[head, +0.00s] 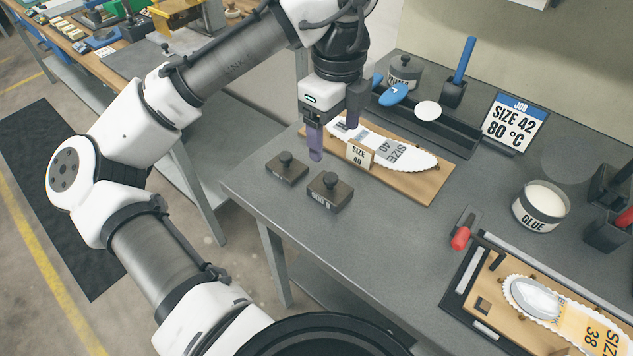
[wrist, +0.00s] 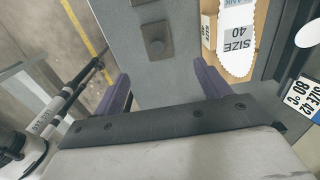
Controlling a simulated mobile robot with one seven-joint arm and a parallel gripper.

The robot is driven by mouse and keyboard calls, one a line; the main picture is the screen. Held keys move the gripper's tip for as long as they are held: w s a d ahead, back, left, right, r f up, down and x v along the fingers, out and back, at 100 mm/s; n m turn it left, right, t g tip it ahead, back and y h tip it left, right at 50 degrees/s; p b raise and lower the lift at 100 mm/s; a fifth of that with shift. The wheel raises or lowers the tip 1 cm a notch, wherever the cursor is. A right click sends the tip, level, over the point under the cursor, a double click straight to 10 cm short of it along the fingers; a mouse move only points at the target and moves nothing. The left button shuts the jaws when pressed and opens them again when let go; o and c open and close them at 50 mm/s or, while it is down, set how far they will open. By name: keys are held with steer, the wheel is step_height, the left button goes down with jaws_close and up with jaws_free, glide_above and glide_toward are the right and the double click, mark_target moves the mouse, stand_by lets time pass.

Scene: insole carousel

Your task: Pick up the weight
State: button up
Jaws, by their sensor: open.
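Two dark, square weights with round knobs sit on the grey bench in the head view. One (head: 287,168) is at the left near the bench edge. The other (head: 329,192), with lettering on its front, is closer and to the right. The wrist view shows one weight (wrist: 157,38) upright ahead of the fingers, with part of another (wrist: 141,2) cut off at the top. My gripper (head: 335,142) is open and empty, its purple fingers above the bench behind the weights. In the wrist view, the gripper (wrist: 161,85) has bare bench between its fingers.
A wooden board (head: 425,188) with a size 40 insole (head: 398,153) and a small size card (head: 359,155) lies right of the weights. Behind are a dark tray (head: 455,137) and a job sign (head: 514,122). A glue pot (head: 540,207) stands right.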

mark_target(331, 176)
step_height(331, 176, down, 14)
steer(key=shift+s+a+r+p, duration=0.1)
steer(key=shift+a+p, duration=0.05)
steer(key=shift+p, duration=0.35)
steer(key=c, duration=1.6)
steer(key=shift+r, duration=0.1)
jaws_close()
steer(key=shift+r, duration=0.45)
step_height(331, 176, up, 19)
